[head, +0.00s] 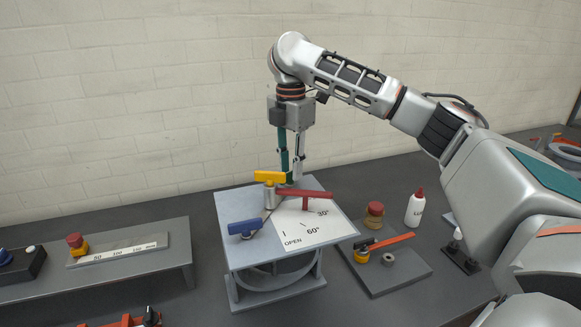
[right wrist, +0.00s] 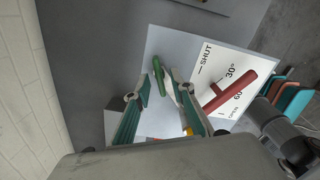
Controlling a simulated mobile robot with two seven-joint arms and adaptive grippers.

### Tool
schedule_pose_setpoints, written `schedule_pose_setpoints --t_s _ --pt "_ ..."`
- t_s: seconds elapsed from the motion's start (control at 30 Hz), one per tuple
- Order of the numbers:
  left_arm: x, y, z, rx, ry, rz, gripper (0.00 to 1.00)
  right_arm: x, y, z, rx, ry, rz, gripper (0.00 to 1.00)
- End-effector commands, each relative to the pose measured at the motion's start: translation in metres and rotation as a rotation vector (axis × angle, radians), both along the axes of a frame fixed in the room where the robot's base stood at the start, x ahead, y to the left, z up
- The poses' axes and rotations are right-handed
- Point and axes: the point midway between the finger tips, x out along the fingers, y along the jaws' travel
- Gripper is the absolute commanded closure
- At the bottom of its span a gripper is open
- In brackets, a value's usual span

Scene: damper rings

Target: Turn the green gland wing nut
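The green wing nut (right wrist: 158,76) shows in the right wrist view on the grey top of the stand (head: 236,202). My right gripper (right wrist: 163,85) is open, with one finger on either side of the green nut. I cannot tell whether either finger touches it. In the head view my right gripper (head: 292,175) points straight down at the back of the stand top, and the green nut is hidden there. My left gripper is in neither view.
Close to the gripper are a yellow handle (head: 270,177) and a red handle (head: 308,193) above a white angle scale (head: 310,232). A blue handle (head: 245,227) is at the front left. A white bottle (head: 415,208) and an orange-handled valve (head: 390,242) are at right.

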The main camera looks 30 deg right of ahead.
Motion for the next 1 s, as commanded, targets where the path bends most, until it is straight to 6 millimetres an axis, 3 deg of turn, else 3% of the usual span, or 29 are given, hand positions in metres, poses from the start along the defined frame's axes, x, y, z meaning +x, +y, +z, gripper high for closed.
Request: schedule_pose_setpoints --t_s 0.33,0.37,0.43,0.47,0.7,1.0 --pt "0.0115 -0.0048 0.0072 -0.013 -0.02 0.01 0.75 0.0 -0.0002 -0.005 -0.001 -0.001 0.0 0.76" --pt "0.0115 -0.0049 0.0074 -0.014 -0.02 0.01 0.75 0.0 -0.0002 -0.005 -0.001 -0.001 0.0 0.79" --pt "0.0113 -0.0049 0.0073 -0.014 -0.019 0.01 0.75 0.0001 -0.0003 -0.0049 -0.001 -0.001 0.0 0.97" --pt "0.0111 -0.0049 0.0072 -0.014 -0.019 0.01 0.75 0.0001 -0.0003 -0.0049 -0.001 -0.001 0.0 1.0" --pt "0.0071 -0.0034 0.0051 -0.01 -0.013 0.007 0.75 0.0001 -0.0005 -0.0044 -0.002 -0.001 -0.014 1.0" --pt "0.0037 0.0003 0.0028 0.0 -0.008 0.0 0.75 0.0002 -0.0009 -0.0032 -0.003 -0.002 -0.334 1.0"
